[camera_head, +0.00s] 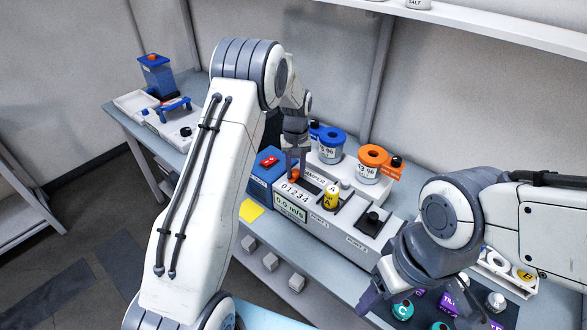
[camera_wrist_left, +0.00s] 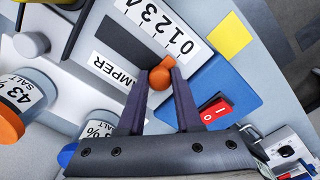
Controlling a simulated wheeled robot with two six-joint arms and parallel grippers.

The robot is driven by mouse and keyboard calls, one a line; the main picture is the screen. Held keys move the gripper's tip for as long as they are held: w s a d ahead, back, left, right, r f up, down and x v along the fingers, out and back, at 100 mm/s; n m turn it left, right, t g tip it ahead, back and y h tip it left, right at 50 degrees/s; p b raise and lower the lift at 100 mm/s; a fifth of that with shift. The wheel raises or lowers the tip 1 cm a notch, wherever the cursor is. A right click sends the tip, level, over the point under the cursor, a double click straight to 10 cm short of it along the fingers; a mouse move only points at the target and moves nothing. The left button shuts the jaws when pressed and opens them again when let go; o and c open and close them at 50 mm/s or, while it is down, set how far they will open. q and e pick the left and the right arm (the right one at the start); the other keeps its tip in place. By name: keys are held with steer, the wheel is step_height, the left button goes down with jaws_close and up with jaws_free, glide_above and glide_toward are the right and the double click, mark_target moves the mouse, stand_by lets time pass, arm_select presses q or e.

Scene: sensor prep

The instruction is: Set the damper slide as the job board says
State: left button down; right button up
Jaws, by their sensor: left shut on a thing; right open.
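The damper slide's orange knob (camera_head: 295,174) (camera_wrist_left: 160,76) sits at the 0 end of its dark slot (camera_wrist_left: 118,44), beside a scale (camera_head: 293,191) numbered 0 to 4. A "DAMPER" label, partly covered, lies along the slot's other side. My left gripper (camera_wrist_left: 158,82) is shut on the knob, one finger on each side; it reaches down from above in the head view (camera_head: 294,168). The display (camera_head: 289,206) below the scale reads 0.0 m/s. My right gripper (camera_head: 418,300) is open over the dark mat at the lower right. I cannot make out a job board.
A blue block with a red switch (camera_wrist_left: 216,110) adjoins the slide. A yellow weight-like piece (camera_head: 331,198) stands right of the slot. Blue-lidded (camera_head: 331,142) and orange-lidded (camera_head: 373,162) jars stand behind. Teal and purple pieces lie near my right gripper. A yellow note (camera_head: 251,210) lies in front.

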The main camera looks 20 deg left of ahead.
mark_target(316, 191)
arm_select(q)
steer(key=d, duration=0.2)
steer(key=s+d, duration=0.1)
steer(key=d, duration=0.2)
steer(key=s+d, duration=0.1)
steer(key=d, duration=0.1)
steer(key=shift+s+d+r+b, duration=0.1)
steer(key=shift+s+d+b, duration=0.1)
steer(key=shift+b, duration=0.15)
steer(key=c, duration=0.8)
jaws_free()
steer(key=shift+o, duration=1.1)
steer(key=shift+d, duration=0.15)
steer(key=shift+s, duration=0.1)
step_height(316, 191, up, 10)
steer(key=b, duration=0.2)
steer(key=shift+r, duration=0.2)
